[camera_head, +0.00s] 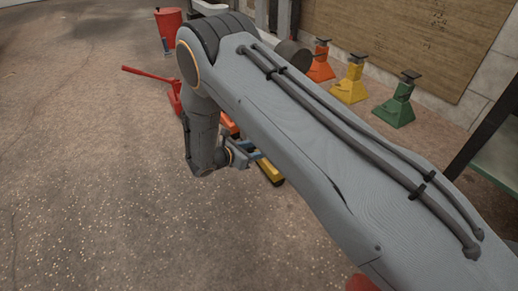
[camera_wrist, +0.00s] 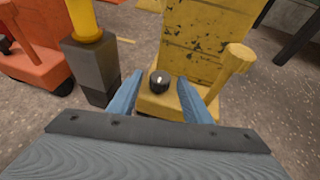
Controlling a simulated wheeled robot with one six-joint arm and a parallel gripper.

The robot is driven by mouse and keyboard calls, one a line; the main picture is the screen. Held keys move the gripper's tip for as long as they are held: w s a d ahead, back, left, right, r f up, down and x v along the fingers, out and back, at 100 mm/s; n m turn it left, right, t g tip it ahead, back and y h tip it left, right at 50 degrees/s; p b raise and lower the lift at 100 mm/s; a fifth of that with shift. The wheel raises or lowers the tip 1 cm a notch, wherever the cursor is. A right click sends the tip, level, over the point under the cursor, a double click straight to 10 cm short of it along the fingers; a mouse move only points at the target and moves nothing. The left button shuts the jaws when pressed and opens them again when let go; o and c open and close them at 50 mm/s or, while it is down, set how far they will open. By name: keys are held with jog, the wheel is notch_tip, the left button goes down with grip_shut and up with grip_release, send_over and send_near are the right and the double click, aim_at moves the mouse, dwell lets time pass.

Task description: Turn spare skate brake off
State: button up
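A yellow skate (camera_wrist: 205,45) with a scuffed upright plate fills the upper middle of the wrist view. A small round black knob (camera_wrist: 159,84) with a pale mark sits on its base. I cannot tell whether this skate is the spare one. My gripper (camera_wrist: 160,76) has its two blue fingers apart, one on each side of the knob in the picture. No contact with the knob shows, and how far beyond the fingertips it lies is unclear. In the head view my gripper (camera_head: 252,156) is beside the yellow skate (camera_head: 270,172), mostly hidden by my arm.
An orange skate (camera_wrist: 35,58) stands left of the yellow one. A dark block with a yellow post (camera_wrist: 84,20) stands between them. A yellow peg (camera_wrist: 231,68) rises at right. Orange, yellow and green stands (camera_head: 395,106) line the wall.

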jog(key=p+v, duration=0.4)
jog(key=v, duration=0.3)
jog(key=shift+s+a, duration=0.25)
jog(key=shift+s, duration=0.05)
jog(key=shift+r, duration=0.15)
